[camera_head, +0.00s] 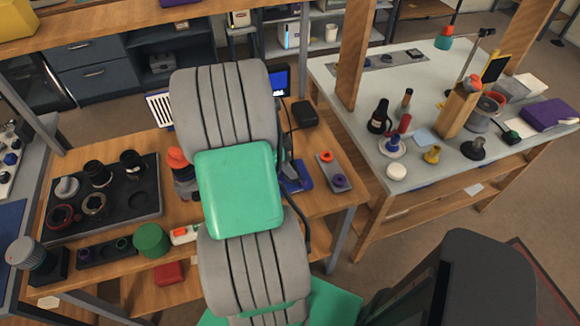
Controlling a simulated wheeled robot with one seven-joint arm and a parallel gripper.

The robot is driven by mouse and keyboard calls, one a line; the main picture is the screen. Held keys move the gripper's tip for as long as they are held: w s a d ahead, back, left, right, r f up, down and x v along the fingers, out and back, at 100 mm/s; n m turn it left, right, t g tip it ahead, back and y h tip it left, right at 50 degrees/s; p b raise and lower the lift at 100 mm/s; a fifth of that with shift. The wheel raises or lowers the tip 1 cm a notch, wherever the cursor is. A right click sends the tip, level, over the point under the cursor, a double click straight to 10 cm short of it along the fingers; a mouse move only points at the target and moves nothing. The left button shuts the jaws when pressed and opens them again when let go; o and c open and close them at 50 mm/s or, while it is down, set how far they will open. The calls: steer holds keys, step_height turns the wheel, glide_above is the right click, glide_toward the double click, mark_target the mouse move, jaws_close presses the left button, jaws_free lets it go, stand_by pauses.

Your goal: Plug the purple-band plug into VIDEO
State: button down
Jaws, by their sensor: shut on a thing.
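My arm's grey and green links fill the middle of the view and cover part of the wooden bench (335,210). My gripper is hidden behind them, so its jaws and anything in them do not show. A small grey plate (328,164) right of the arm carries an orange ring-shaped part (326,156) and a purple ring-shaped part (339,181). I cannot tell whether the purple part belongs to the purple-band plug. A black box (305,113) stands behind the plate, with a dark cable near it. No VIDEO label or socket can be made out.
A black tray (137,206) with several lens parts lies on the bench's left. A green cylinder (151,240) and a red block (169,273) stand near its front edge. A blue item (297,178) lies beside my arm. A crowded pale table (350,100) stands at right.

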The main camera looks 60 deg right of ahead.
steer(key=shift+a+f+b, duration=0.1)
steer(key=shift+f+b, duration=0.2)
steer(key=shift+f, duration=0.05)
stand_by(0.3)
steer(key=c, duration=1.3)
jaws_free()
steer(key=shift+o, duration=0.8)
steer(key=shift+r, duration=0.2)
steer(key=v, duration=0.7)
steer(key=shift+w+r+b, duration=0.1)
steer(key=shift+r+b, duration=0.25)
steer(key=shift+r, duration=0.05)
